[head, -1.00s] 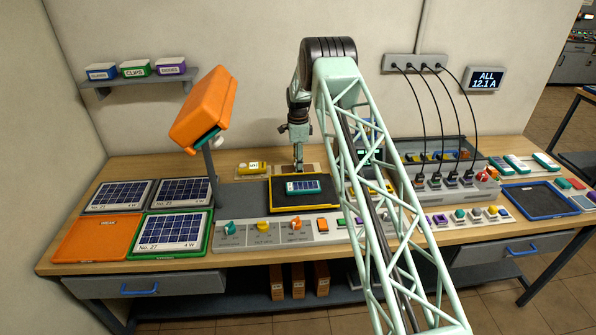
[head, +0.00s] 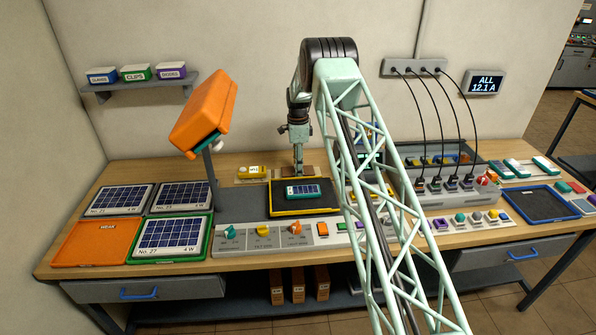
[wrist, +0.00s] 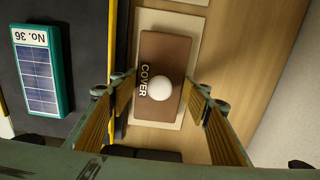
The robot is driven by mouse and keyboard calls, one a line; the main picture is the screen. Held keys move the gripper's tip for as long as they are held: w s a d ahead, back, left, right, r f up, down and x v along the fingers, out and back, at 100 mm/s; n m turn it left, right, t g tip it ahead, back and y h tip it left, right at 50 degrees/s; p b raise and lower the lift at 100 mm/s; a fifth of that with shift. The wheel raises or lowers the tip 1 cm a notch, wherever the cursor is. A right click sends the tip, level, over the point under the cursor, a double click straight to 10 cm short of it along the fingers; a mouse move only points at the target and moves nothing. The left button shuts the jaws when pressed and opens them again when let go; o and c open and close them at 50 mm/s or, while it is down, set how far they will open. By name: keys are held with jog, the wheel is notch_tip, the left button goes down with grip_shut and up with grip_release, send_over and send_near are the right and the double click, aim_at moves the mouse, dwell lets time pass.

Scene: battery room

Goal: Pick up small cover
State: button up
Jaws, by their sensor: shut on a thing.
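The small cover is a brown rectangular plate marked COVER with a round white knob, seen in the wrist view (wrist: 160,50). It lies over a pale base plate on the wooden bench, behind the black mat with the yellow edge. In the head view my gripper (head: 299,172) points straight down at the cover (head: 311,170), which is small and partly hidden there. I cannot tell whether the cover has left its base.
A green-framed cell, No. 36 (wrist: 40,70), lies on the black mat (head: 325,205). An orange lamp-like head (head: 204,112) stands on a post to the left. A yellow item (head: 250,172) lies left of my gripper. The wall (head: 250,60) is close behind.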

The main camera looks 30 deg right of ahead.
jog(key=shift+r, duration=4.25)
